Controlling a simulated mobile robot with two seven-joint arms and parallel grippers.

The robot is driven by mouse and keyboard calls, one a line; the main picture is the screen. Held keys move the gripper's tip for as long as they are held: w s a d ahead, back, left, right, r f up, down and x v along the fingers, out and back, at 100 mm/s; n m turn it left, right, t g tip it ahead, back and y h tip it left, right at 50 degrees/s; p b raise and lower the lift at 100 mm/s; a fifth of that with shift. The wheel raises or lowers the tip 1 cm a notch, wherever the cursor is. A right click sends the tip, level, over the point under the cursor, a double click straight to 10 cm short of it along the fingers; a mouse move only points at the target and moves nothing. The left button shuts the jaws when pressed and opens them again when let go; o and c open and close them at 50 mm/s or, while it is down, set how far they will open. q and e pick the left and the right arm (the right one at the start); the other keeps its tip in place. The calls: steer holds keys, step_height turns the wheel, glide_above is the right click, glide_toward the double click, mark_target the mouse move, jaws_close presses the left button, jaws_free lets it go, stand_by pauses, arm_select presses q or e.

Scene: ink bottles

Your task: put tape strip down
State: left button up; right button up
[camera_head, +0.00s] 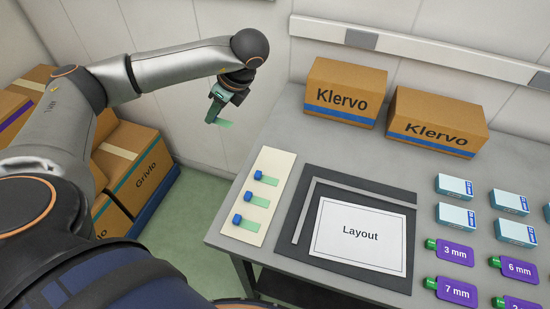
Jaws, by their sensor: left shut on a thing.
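My left gripper (217,108) points down in the air left of the table, near the wall. It is shut on a green tape strip (224,123) that hangs at its tips. A cream board (274,187) lies at the table's left side and bears three green tape strips with blue tabs: a far one (267,178), a middle one (259,201) and a near one (249,229). My held strip is apart from the board and the table. My right gripper is out of view.
A dark mat (393,195) with a white "Layout" sheet (360,232) lies right of the board. Two Klervo cartons (344,90) stand behind. Small white boxes (455,185) and purple tags (457,252) fill the right. Stacked cartons (133,163) stand on the floor left of the table.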

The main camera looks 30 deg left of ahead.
arm_select(q)
steer(key=shift+a+r+n+g, duration=0.1)
steer(key=shift+a+n+g, duration=0.1)
steer(key=shift+n+g, duration=0.15)
steer(key=shift+w+d+n, duration=0.1)
steer(key=shift+d+n, duration=0.15)
steer(key=w+d+f, duration=0.3)
steer(key=d+f, duration=0.1)
steer(key=d, duration=0.3)
steer(key=b, duration=0.1)
glide_above(265, 158)
steer(key=d, duration=0.2)
steer(key=f, duration=0.5)
steer(key=shift+w+a+f, duration=0.1)
steer(key=shift+a+f, duration=0.05)
steer(key=shift+a, duration=0.1)
steer(key=shift+d+f, duration=0.15)
steer(key=shift+f, duration=0.05)
steer(key=shift+w+d+f+b, duration=0.15)
steer(key=shift+f+b, duration=0.25)
steer(key=shift+f, duration=1.25)
steer(key=shift+f, duration=0.1)
